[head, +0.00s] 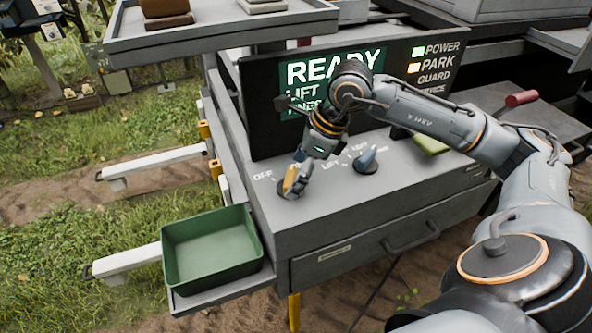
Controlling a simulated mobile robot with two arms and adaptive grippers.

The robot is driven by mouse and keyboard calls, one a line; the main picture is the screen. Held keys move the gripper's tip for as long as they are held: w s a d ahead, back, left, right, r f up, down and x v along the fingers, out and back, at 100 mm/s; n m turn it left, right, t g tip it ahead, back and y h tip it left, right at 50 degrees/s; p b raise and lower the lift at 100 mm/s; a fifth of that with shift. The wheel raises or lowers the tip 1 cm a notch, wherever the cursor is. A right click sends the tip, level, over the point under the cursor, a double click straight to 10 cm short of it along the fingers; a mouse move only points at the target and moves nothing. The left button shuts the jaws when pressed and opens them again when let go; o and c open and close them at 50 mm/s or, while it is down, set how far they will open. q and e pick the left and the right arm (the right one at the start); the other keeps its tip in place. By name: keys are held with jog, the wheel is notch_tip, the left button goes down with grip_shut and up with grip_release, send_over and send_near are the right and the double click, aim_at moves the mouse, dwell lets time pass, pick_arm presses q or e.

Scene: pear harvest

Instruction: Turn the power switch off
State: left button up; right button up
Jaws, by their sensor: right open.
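The label on the switch's right side is hidden. On the display (330,75), READY shows and the POWER lamp (418,51) is lit green. My left gripper is not in view.
A green tray (211,250) sits on a shelf at the console's left. A drawer handle (411,238) is on the front.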

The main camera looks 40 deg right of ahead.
jog(key=shift+f, duration=0.25)
jog(key=c, duration=1.2)
jog(key=shift+o, duration=0.2)
